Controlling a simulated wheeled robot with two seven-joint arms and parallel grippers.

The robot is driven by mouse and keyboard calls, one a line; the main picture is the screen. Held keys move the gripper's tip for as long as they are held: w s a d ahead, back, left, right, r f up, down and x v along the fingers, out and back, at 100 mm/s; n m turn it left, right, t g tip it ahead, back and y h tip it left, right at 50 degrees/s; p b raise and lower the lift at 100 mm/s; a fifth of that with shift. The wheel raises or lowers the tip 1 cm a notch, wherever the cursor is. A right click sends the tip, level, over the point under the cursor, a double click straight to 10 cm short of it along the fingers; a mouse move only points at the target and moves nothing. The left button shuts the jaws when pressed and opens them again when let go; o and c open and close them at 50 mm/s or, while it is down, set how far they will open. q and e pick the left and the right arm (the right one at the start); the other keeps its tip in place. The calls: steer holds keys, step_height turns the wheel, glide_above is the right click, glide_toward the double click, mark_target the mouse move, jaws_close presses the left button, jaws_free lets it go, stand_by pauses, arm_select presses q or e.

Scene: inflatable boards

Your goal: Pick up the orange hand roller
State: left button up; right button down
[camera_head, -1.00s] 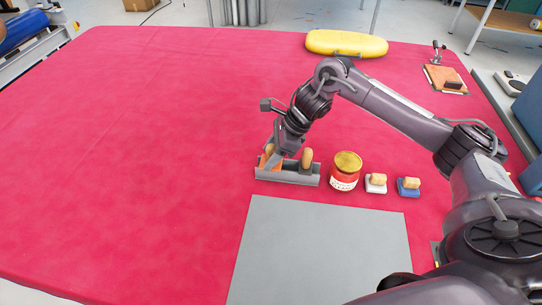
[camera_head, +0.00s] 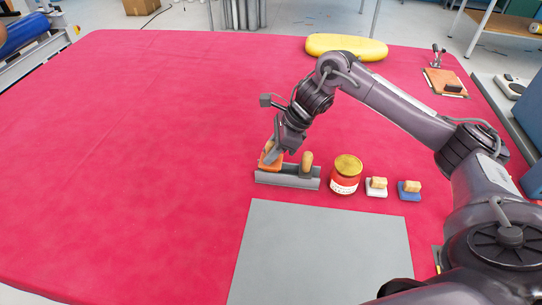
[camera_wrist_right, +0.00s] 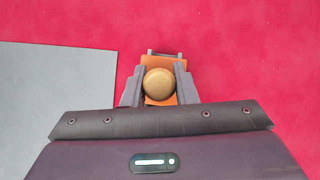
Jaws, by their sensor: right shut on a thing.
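The orange hand roller (camera_head: 270,160) is at the left end of a grey holder (camera_head: 290,181) in the head view. My right gripper (camera_head: 274,150) is shut on it from above. In the right wrist view the roller's round wooden handle (camera_wrist_right: 158,86) sits between the two fingers, with its orange body (camera_wrist_right: 165,65) beneath. The roller appears slightly raised at the holder; I cannot tell whether it is fully clear of it. A second tool with a wooden handle (camera_head: 306,161) stands in the holder's right part. My left gripper is not in view.
A red and white can (camera_head: 346,175), a white-based stamp-like tool (camera_head: 376,187) and a blue-based one (camera_head: 409,190) stand right of the holder. A grey sheet (camera_head: 320,255) lies in front. A yellow inflatable (camera_head: 345,46) is at the back. The red table's left side is clear.

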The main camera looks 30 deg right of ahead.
mark_target(271, 142)
step_height(271, 142, up, 4)
steer(key=shift+w+r+b, duration=0.1)
steer(key=shift+b, duration=0.2)
step_height(271, 142, up, 14)
steer(key=p, duration=0.4)
steer(key=shift+p, duration=0.4)
